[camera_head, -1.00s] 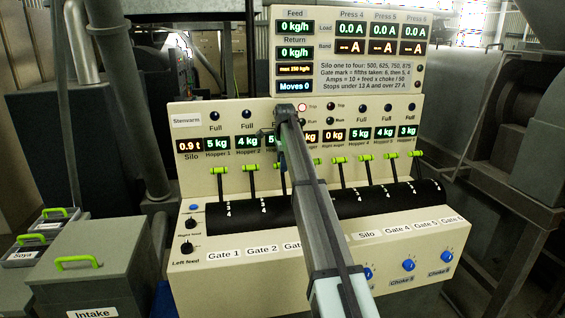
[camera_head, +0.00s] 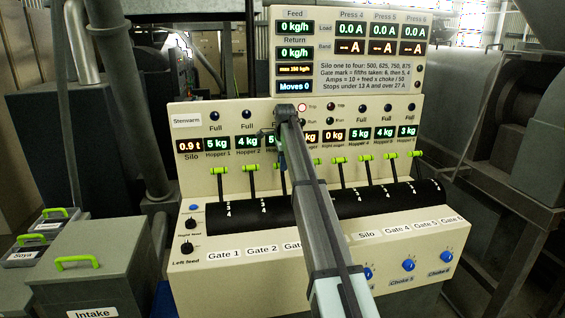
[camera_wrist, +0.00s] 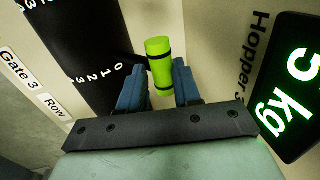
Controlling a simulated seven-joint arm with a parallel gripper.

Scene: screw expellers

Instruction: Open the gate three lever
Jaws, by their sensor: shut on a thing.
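The gate three lever has a bright green cylindrical handle (camera_wrist: 160,66) with dark bands, seen at the top middle of the wrist view. My gripper (camera_wrist: 158,82) has its two blue fingers on either side of this handle and is shut on it. The lever's dark rod stands near the 0 mark of the black numbered scale (camera_wrist: 88,60), beside the "Gate 3" label (camera_wrist: 16,66). In the head view my arm covers most of this lever, and the gripper (camera_head: 281,160) is mostly hidden behind it.
Other green-handled levers, such as gate one (camera_head: 218,170), gate two (camera_head: 250,168) and gate six (camera_head: 416,154), stand close by in the same row. The Hopper 3 display (camera_wrist: 292,82) reads 5 kg. An intake bin (camera_head: 90,262) stands at lower left.

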